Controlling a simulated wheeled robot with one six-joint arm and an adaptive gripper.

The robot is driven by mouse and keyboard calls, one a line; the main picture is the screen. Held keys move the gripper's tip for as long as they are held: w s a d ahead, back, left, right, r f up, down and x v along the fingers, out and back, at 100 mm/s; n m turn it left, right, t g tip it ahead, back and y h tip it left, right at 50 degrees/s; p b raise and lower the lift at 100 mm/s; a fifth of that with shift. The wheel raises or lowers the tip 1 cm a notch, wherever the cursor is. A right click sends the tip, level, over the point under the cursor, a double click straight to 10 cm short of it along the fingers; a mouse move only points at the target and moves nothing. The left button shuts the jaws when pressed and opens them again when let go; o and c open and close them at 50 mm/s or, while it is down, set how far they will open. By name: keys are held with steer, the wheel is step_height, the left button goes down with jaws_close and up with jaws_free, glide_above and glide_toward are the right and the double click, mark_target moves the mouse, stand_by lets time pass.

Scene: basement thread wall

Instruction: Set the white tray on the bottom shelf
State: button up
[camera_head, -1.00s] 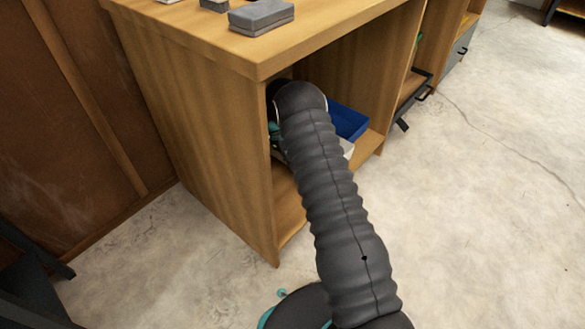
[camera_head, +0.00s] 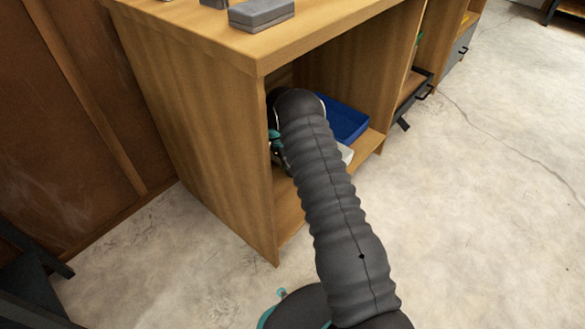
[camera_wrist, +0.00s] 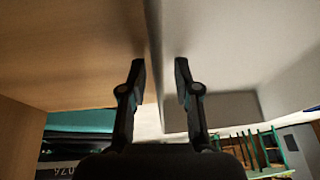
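The white tray (camera_head: 346,154) shows only as a small pale corner in the head view, inside the wooden cabinet, low and right of my arm. My arm hides most of it. In the wrist view the tray (camera_wrist: 225,55) fills the right side, with a wooden surface to its left. My gripper (camera_wrist: 160,75) has its two fingers apart, one on each side of the tray's wall, with a visible gap to it. The bottom shelf (camera_head: 288,208) is bare at its front left. I cannot tell whether the tray rests fully on it.
A blue bin (camera_head: 345,120) stands in the cabinet just behind the tray. The cabinet's left side panel (camera_head: 205,140) and top (camera_head: 310,30) close in around my arm. A grey block (camera_head: 262,14) lies on top. The floor (camera_head: 480,220) at right is clear.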

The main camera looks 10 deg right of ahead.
steer(key=shift+r, duration=0.25)
steer(key=v, duration=0.7)
steer(key=shift+p, duration=0.45)
steer(key=shift+w+r, duration=0.1)
steer(key=shift+r, duration=0.05)
